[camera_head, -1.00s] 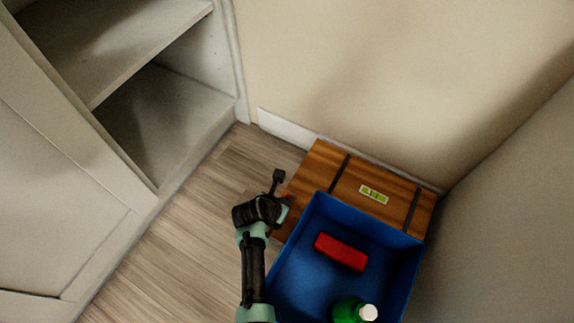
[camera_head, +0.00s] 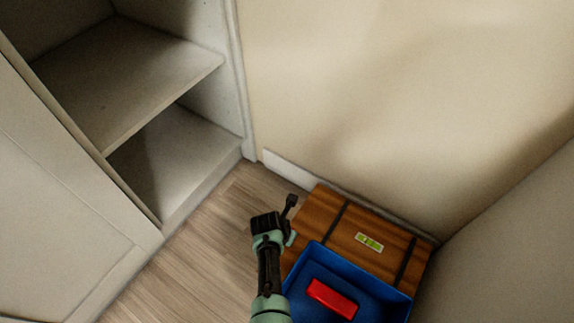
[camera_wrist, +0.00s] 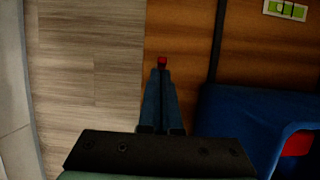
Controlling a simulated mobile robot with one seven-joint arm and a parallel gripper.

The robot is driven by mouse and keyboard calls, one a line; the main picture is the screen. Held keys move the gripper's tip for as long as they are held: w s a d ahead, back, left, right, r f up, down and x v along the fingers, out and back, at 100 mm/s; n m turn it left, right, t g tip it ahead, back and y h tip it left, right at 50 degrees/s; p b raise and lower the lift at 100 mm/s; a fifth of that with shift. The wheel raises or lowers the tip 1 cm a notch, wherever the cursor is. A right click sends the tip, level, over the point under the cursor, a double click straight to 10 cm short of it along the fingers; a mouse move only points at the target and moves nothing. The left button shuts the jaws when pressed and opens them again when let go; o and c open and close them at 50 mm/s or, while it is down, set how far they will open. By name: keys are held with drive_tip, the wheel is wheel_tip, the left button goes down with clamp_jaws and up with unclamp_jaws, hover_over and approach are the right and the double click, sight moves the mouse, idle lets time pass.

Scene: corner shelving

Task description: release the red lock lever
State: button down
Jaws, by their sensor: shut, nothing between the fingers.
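A small red lever end (camera_wrist: 162,60) shows in the wrist view, right at the tips of my gripper (camera_wrist: 162,72), against the brown wooden box (camera_wrist: 185,30). My fingers are shut together with nothing between them. They point at the red piece; I cannot tell whether they touch it. In the head view my gripper (camera_head: 291,239) is beside the left edge of the wooden box (camera_head: 325,215), and the lever is hidden there. The rest of the lever is hidden behind the fingers.
A blue bin (camera_head: 315,262) with a red block (camera_head: 332,298) in it stands against the box, right of my gripper. A green label (camera_head: 369,242) is on the box. A cabinet (camera_head: 85,185) stands left, walls behind and right. Bare floor (camera_head: 205,265) lies left of the box.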

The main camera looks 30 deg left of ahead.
drive_tip(key=shift+r, duration=0.15)
drive_tip(key=shift+r+p, duration=0.7)
drive_tip(key=shift+p, duration=0.15)
